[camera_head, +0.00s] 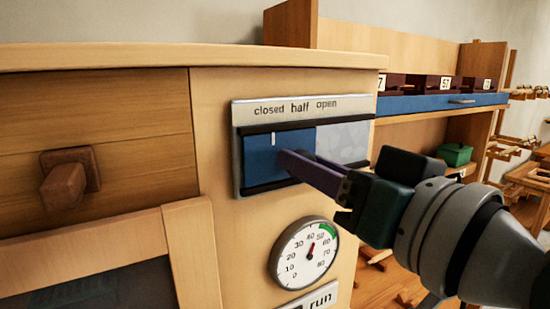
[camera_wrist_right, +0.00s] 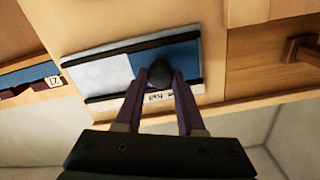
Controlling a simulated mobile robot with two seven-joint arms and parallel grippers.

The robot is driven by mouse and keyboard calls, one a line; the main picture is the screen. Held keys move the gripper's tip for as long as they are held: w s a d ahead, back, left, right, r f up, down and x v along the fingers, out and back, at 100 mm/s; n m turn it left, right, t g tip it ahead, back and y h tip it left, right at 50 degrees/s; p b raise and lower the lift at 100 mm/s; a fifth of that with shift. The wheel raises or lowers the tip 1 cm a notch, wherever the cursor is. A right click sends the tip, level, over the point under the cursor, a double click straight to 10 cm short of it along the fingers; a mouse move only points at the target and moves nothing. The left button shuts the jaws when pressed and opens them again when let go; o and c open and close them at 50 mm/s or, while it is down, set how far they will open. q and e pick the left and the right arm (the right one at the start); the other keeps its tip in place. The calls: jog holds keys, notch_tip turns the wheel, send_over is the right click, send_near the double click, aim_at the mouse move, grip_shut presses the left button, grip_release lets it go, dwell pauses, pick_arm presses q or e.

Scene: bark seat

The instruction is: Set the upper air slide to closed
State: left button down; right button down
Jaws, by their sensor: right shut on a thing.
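The upper air slide is a blue plate (camera_head: 262,160) between dark rails in a grey frame under the printed words "closed half open". The blue plate covers the left part of the frame, and a pale grey patterned panel (camera_head: 345,142) shows on the right. A small white mark on the plate stands below the word "closed". My right gripper (camera_head: 288,162) reaches in from the right and is shut on the slide's dark round knob (camera_wrist_right: 159,75), which sits between its fingers in the right wrist view. The knob is hidden in the head view. My left gripper is not in view.
A dial gauge (camera_head: 304,253) is below the slide, with a "run" label (camera_head: 310,300) under it. A wooden knob (camera_head: 70,178) sticks out on the left. A blue shelf front (camera_head: 440,102) and a green box (camera_head: 455,154) are behind at right.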

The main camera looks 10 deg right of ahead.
jog(key=shift+a, duration=0.3)
jog(key=c, duration=0.6)
grip_release()
jog(key=shift+s, duration=0.1)
jog(key=shift+o, duration=0.4)
jog(key=shift+d, duration=0.1)
jog(key=b+v, duration=0.2)
jog(key=v, duration=0.8)
jog(key=shift+b, duration=0.3)
